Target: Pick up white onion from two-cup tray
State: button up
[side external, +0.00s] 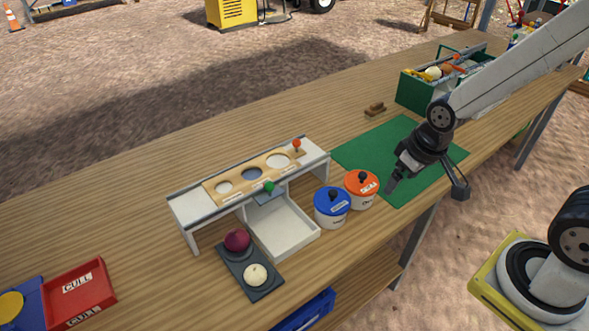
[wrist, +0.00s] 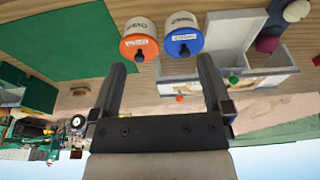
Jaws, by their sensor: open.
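The white onion (side external: 255,274) sits in the front cup of the dark two-cup tray (side external: 266,290). A purple-red onion (side external: 237,240) sits in the tray's other cup. In the wrist view the white onion (wrist: 296,10) is at the top right edge, with the purple onion (wrist: 267,43) below it. My gripper (side external: 391,188) is up and to the right of the tray, near the orange-lidded pot, well apart from the onion. In the wrist view my gripper (wrist: 162,70) has its two fingers spread wide with nothing between them.
A blue-lidded pot (side external: 332,206) and an orange-lidded pot (side external: 361,188) stand between my gripper and the tray. A white stand with holes (side external: 190,206) and an open white bin (side external: 283,228) are beside the tray. A red CULL tray (side external: 80,290) lies far left. A green mat (side external: 375,150) lies under my gripper.

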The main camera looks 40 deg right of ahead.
dwell(0.5)
jog(key=n+t+y, duration=0.1)
jog(key=t+y, duration=0.1)
jog(key=t, duration=0.4)
send_near(260, 276)
jog(key=w+d, duration=0.5)
jog(key=s+a+f+t, duration=0.2)
jog(key=a, duration=0.1)
jog(key=s+a+f+n+t, duration=0.1)
jog(key=a, duration=0.1)
jog(key=shift+s+f, duration=0.35)
jog(key=shift+s+a+f+t, duration=0.15)
jog(key=shift+s+t, duration=0.1)
jog(key=shift+t, duration=0.05)
jog(key=shift+x, duration=3.9)
jog(key=shift+a, duration=0.15)
